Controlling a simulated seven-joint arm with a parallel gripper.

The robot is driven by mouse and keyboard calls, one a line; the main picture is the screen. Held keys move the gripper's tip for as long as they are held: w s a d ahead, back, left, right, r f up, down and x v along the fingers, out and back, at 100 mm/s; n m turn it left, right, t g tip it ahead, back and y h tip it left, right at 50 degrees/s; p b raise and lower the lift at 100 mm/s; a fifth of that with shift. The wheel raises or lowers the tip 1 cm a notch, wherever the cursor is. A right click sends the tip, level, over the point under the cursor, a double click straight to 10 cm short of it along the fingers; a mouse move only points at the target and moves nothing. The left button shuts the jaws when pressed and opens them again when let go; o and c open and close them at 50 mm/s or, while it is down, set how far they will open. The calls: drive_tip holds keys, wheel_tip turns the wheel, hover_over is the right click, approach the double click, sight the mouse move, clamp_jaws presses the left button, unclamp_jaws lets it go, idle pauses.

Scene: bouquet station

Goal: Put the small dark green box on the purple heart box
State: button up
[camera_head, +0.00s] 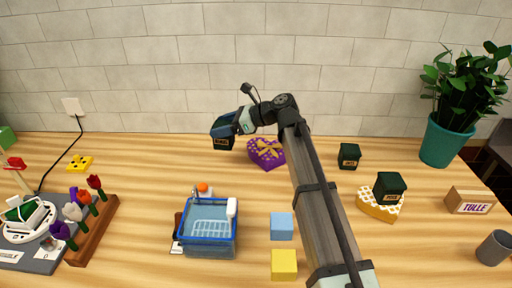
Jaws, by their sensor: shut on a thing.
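My gripper (236,126) is shut on a small dark box (222,143) with a pale front label. Its lower part looks dark green and its top bluish, partly hidden by my gripper. Another small dark green box (349,156) stands on the table to the right. A third dark green box (389,187) sits on a yellow heart box (378,210).
A blue basin (208,252) stands front centre, with a light blue cube (282,226) and a yellow cube (284,265) beside it. A wooden rack with tulips (95,230) is at left. A tulle box (470,201), grey cup (495,248) and potted plant (446,140) are at right.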

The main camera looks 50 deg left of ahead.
drive_tip(key=w+d+r+m+t+y, duration=0.1)
drive_tip(key=w+d+r, duration=0.15)
drive_tip(key=w, duration=0.45)
drive_tip(key=w+d+r+m+t, duration=0.1)
drive_tip(key=w+d+r, duration=0.1)
drive_tip(key=w+d, duration=0.35)
drive_tip(key=m+t, duration=0.1)
hover_over(270, 149)
drive_tip(key=shift+y, duration=0.4)
drive_tip(key=shift+f, duration=4.95)
drive_tip(key=shift+f, duration=0.1)
drive_tip(key=o, duration=1.1)
drive_tip(key=shift+d, duration=0.2)
drive_tip(key=v, duration=1.2)
drive_tip(key=shift+a, duration=0.15)
